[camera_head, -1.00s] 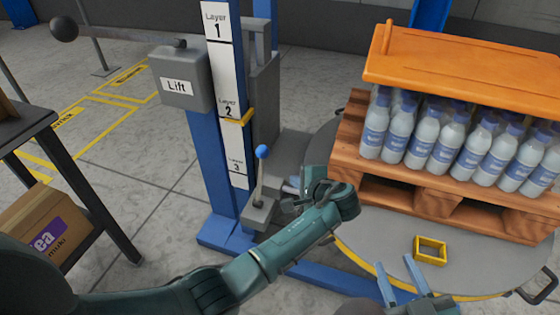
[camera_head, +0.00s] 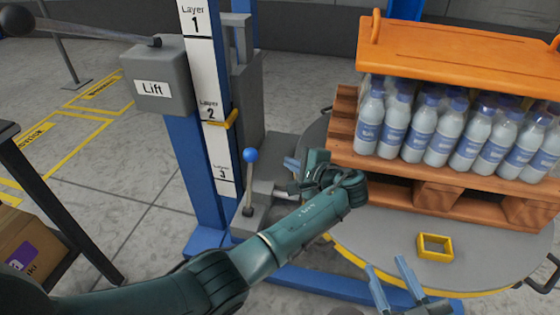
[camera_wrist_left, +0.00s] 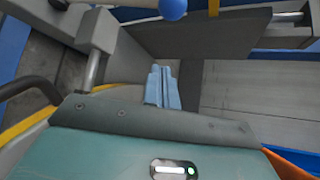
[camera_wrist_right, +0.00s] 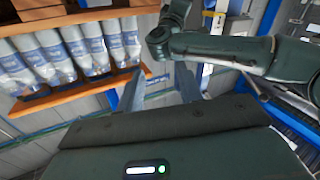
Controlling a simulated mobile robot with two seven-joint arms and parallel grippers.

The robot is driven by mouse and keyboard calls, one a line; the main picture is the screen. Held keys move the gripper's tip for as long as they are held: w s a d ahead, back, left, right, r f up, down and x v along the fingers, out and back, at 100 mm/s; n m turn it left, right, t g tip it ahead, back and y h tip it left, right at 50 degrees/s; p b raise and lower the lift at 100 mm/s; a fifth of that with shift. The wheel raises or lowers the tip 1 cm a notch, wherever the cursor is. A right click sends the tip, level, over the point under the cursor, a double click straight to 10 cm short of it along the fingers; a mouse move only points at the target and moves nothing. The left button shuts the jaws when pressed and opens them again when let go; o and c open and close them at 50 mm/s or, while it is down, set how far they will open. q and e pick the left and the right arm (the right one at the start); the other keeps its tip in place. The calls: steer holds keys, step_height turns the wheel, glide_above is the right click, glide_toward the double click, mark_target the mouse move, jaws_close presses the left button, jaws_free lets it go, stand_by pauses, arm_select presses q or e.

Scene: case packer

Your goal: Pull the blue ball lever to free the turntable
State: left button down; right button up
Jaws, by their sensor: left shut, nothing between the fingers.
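The blue ball lever (camera_head: 250,156) stands nearly upright on a grey block beside the lift column. Its ball also shows at the top edge of the left wrist view (camera_wrist_left: 173,8). My left gripper (camera_head: 291,163) is just right of the ball in the head view, apart from it. Its fingers are together and empty, also in the left wrist view (camera_wrist_left: 162,75). The grey turntable (camera_head: 390,236) bears a wooden pallet (camera_head: 440,195) of bottles. My right gripper (camera_head: 388,268) is open and empty over the turntable's near side; its spread fingers show in the right wrist view (camera_wrist_right: 158,88).
A grey Lift box (camera_head: 158,85) with a black-knobbed lever is left of the blue column. An orange layer tray (camera_head: 460,62) sits above the bottles (camera_head: 400,125). A yellow square frame (camera_head: 435,246) lies on the turntable. A dark-framed rack stands at left.

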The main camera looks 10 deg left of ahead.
mark_target(250, 182)
arm_select(q)
steer(key=w+a+f+b, duration=0.1)
steer(key=w+a+b, duration=0.1)
steer(key=a, duration=0.6)
steer(key=shift+w+f, duration=0.2)
arm_select(e)
steer(key=shift+s+a+n+t+y, duration=0.1)
steer(key=shift+a+n+t+y, duration=0.35)
steer(key=shift+y, duration=0.25)
arm_select(q)
steer(key=shift+a, duration=0.15)
arm_select(e)
steer(key=shift+d, duration=0.1)
